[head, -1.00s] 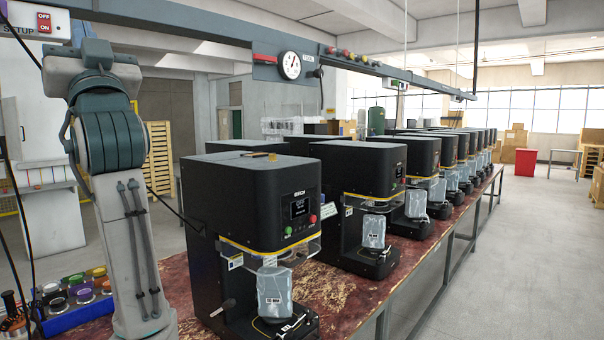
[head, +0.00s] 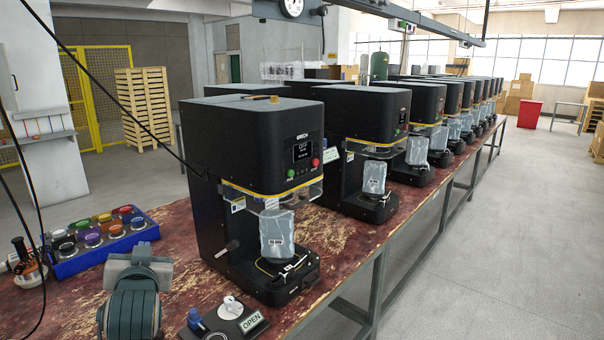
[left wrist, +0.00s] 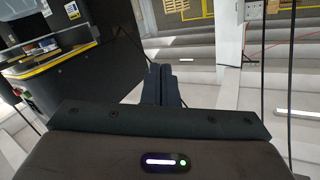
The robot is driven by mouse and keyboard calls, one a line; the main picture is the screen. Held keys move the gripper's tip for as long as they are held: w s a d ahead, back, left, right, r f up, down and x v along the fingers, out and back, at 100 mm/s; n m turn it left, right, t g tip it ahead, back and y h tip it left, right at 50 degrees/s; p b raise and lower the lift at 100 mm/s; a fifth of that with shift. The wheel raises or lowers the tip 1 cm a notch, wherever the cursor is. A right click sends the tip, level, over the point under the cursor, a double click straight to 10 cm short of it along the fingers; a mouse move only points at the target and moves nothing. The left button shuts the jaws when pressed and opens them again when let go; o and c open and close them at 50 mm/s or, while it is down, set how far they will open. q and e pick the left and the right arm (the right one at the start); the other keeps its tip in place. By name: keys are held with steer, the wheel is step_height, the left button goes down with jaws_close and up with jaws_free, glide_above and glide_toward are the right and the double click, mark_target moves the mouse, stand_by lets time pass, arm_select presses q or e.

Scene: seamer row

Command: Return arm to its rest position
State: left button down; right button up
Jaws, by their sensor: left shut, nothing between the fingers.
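My left arm (head: 132,300) shows in the head view at the lower left, in front of the nearest black seamer and right of the blue button box. Its fingers cannot be made out there. In the left wrist view the two dark fingers of my left gripper (left wrist: 167,74) lie side by side, shut, with nothing between them. My right gripper is in neither view.

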arm_select(q)
steer(key=s+d+f+m+g+h, duration=0.1)
steer(key=s+f+g+h, duration=0.15)
steer(key=s+f, duration=0.75)
steer(key=s+d+f+g+h, duration=0.1)
steer(key=s+f+g, duration=0.4)
steer(key=f, duration=0.9)
steer(key=s+d+f+g+h, duration=0.1)
steer(key=s+f+g, duration=0.15)
steer(key=s, duration=0.45)
steer(key=s+d+f+m+g+h, duration=0.1)
steer(key=s+f, duration=0.3)
steer(key=s, duration=0.3)
steer(key=s+d+f+g+h, duration=0.1)
steer(key=s+f, duration=0.2)
steer(key=s, duration=0.3)
step_height(320, 180, down, 29)
steer(key=a+g, duration=0.1)
steer(key=a, duration=0.2)
steer(key=s+a+f+g, duration=0.1)
steer(key=s+f, duration=1.7)
steer(key=f, duration=0.2)
steer(key=shift+s+a+f+g, duration=0.2)
steer(key=shift+f+g, duration=0.1)
steer(key=shift+f, duration=0.1)
steer(key=shift+s+n+y, duration=0.1)
steer(key=shift+n+y, duration=0.15)
steer(key=shift+n, duration=0.05)
